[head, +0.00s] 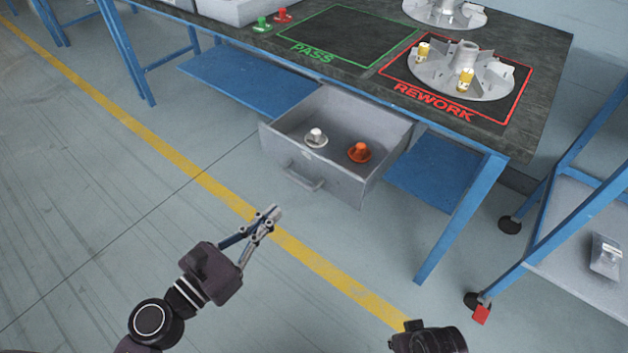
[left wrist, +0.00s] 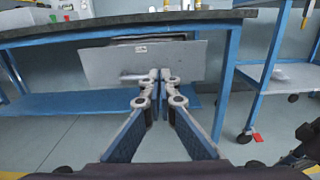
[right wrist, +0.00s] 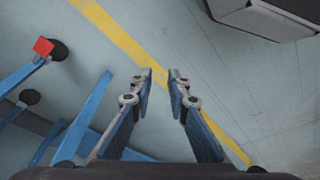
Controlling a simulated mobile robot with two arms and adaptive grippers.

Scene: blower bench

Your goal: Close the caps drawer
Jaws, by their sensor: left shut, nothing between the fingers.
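The grey caps drawer (head: 335,186) is pulled out below the bench top. A white cap (head: 316,138) and an orange cap (head: 359,152) lie inside it. Its front bears a bar handle (head: 303,180). My left gripper (head: 274,212) is shut and empty, in front of and apart from the drawer. In the left wrist view, the shut fingertips (left wrist: 160,76) point at the drawer front (left wrist: 105,66) and hide part of it, near the right end of the handle (left wrist: 135,77). My right gripper (right wrist: 161,76) is open and empty, pointing toward the floor.
The bench top (head: 540,85) carries PASS and REWORK areas, with a metal blower part (head: 462,72) on REWORK. A blue lower shelf (head: 240,78) and a blue bench leg (head: 463,217) flank the drawer. A blue cart (head: 560,225) stands right. The floor before the drawer is clear.

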